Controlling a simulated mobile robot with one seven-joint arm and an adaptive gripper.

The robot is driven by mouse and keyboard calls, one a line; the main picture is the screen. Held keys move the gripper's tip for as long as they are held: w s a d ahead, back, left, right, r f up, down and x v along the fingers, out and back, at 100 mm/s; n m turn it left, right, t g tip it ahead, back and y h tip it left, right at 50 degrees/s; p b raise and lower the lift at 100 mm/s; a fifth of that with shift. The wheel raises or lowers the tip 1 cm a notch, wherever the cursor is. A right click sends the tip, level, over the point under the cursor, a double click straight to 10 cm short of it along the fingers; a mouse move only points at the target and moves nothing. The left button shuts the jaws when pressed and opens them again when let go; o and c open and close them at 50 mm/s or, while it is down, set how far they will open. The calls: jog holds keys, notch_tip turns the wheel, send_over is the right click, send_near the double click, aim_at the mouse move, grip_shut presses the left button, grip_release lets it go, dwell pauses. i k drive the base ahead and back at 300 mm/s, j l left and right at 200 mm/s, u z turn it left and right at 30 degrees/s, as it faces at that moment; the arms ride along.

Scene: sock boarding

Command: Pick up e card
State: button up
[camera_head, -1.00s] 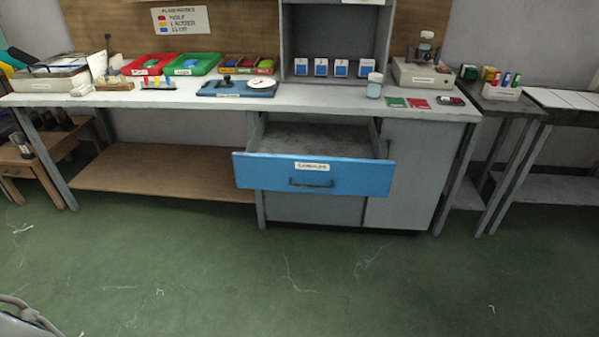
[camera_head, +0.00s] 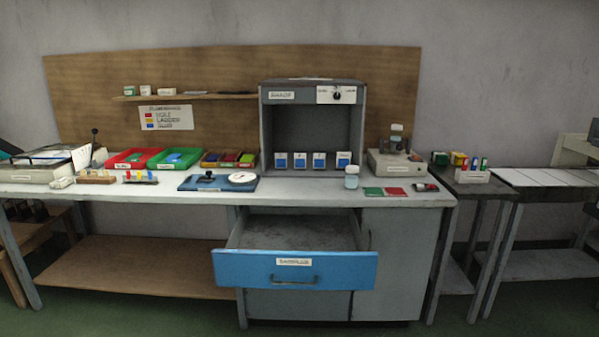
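No card can be read as an e card at this size. Several small blue-and-white cards or blocks stand in a row at the mouth of the grey cabinet; the leftmost one (camera_head: 281,161) and the rightmost one (camera_head: 343,160) show clearly, but their marks are too small to read. A flat green card (camera_head: 373,191) and a flat red card (camera_head: 396,191) lie on the bench top right of the cabinet. My gripper is not in view.
The blue-fronted drawer (camera_head: 240,272) stands open below the bench and looks empty inside. A jar (camera_head: 352,178) stands near the cabinet's right corner. Red (camera_head: 120,165) and green (camera_head: 163,166) trays, a blue board (camera_head: 190,184) and a grey device (camera_head: 377,168) stand on the bench (camera_head: 300,200).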

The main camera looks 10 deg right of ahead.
aim_at(301, 158)
jog(key=i+l+u, duration=0.15)
jog(key=i+l, duration=0.15)
jog(key=i+l+u, duration=0.1)
jog(key=i+l, duration=0.2)
jog(key=i+l+u, duration=0.15)
jog(key=i+l, duration=0.15)
jog(key=l, duration=0.2)
jog(key=i+l+u, duration=0.1)
jog(key=i+l, duration=0.15)
jog(key=l, duration=0.2)
jog(key=i+l+u, duration=0.1)
jog(key=i+l, duration=0.3)
jog(key=i+l+u, duration=0.1)
jog(key=i+l, duration=0.25)
jog(key=l, duration=0.25)
